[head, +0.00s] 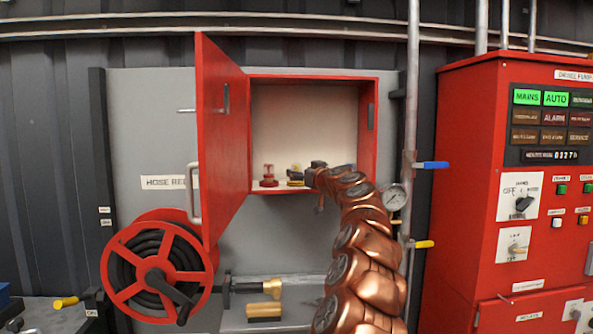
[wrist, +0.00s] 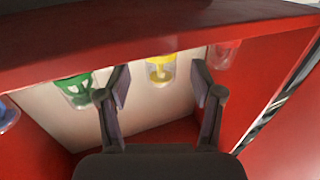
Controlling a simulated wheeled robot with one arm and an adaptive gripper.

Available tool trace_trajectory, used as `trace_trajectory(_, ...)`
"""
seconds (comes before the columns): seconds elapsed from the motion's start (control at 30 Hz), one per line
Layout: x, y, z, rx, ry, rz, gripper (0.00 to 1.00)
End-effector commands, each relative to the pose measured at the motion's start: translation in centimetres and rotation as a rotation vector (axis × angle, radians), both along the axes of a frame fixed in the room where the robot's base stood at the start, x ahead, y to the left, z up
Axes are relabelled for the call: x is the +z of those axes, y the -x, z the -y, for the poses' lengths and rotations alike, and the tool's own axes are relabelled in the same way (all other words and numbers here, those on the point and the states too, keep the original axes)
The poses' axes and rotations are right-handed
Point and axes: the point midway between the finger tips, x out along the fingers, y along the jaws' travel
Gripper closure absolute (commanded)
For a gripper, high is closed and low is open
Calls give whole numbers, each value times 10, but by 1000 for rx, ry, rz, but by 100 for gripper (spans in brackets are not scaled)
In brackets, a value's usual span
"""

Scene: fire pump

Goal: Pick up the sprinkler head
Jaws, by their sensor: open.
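Several small coloured sprinkler-type heads stand inside the open red wall cabinet (head: 313,77). In the head view I see a red one (head: 268,177) and a yellow one (head: 295,178) on its floor. In the wrist view a yellow one (wrist: 160,67) shows between my fingers, with a green one (wrist: 75,90), a faint red one (wrist: 222,54) and a blue one (wrist: 8,114) to the sides. The frames do not show which one the task means. My gripper (head: 312,172) is open at the cabinet mouth, just right of the yellow one, and holds nothing; it also shows in the wrist view (wrist: 160,90).
The cabinet door (head: 222,140) stands open on the left. A red lip crosses the top of the wrist view. A hose reel (head: 158,268) hangs below left. A pressure gauge (head: 395,197), pipes and a red pump panel (head: 510,160) stand to the right.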

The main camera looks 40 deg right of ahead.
Motion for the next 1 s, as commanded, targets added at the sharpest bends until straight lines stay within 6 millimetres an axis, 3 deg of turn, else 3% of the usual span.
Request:
trace_trajectory(0.4,1,-30,10,-4,0,-3,34)
trace_trajectory(0.8,0,-35,10,-2,-1,-2,34)
trace_trajectory(1.0,0,-35,10,-2,-1,-2,55)
